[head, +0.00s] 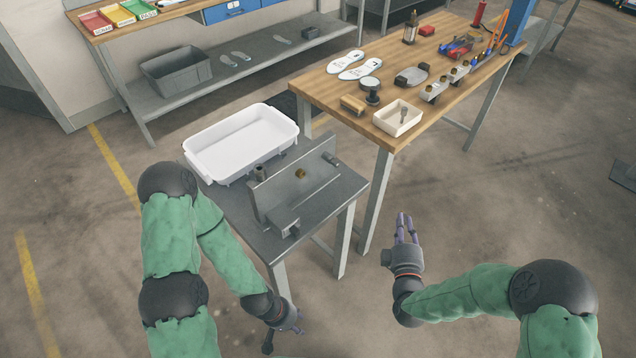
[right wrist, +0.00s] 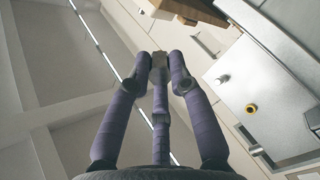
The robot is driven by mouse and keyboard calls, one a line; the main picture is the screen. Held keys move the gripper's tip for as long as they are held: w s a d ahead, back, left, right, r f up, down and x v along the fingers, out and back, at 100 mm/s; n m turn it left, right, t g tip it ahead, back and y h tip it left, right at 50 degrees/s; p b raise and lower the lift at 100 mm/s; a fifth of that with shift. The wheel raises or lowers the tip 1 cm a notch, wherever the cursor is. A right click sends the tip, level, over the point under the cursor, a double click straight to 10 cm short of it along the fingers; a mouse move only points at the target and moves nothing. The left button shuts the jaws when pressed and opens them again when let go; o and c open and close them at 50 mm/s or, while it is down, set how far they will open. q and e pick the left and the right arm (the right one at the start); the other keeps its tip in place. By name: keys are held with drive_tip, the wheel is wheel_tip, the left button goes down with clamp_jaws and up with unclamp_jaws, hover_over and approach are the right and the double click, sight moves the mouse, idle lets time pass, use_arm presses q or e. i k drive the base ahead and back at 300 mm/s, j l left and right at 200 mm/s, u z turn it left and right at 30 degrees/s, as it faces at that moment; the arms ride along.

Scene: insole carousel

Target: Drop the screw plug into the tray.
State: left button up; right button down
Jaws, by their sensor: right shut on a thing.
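A white tray (head: 202,165) sits on the grey metal stand, empty as far as I see. My right gripper (head: 406,222) hangs over open floor, to the right of the stand and in front of the wooden table. In the right wrist view its fingers (right wrist: 160,66) close together on a small grey-brown piece (right wrist: 159,58), likely the screw plug, mostly hidden by the fingertips. My left gripper (head: 285,326) is low near the bottom edge, in front of the stand; its fingers are too unclear to read.
A grey upright plate (head: 280,190) with a brass-coloured ring (head: 300,174) stands in front of the tray. The wooden table (head: 325,88) holds a small cream box (head: 418,122), insoles (head: 360,68) and tools. A grey crate (head: 175,72) is on the back shelf.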

sight(409, 125)
drive_tip(key=i+l+u, duration=0.15)
drive_tip(key=l+u, duration=0.3)
drive_tip(key=l, duration=0.65)
drive_tip(key=l+u, duration=0.4)
drive_tip(key=l, duration=0.7)
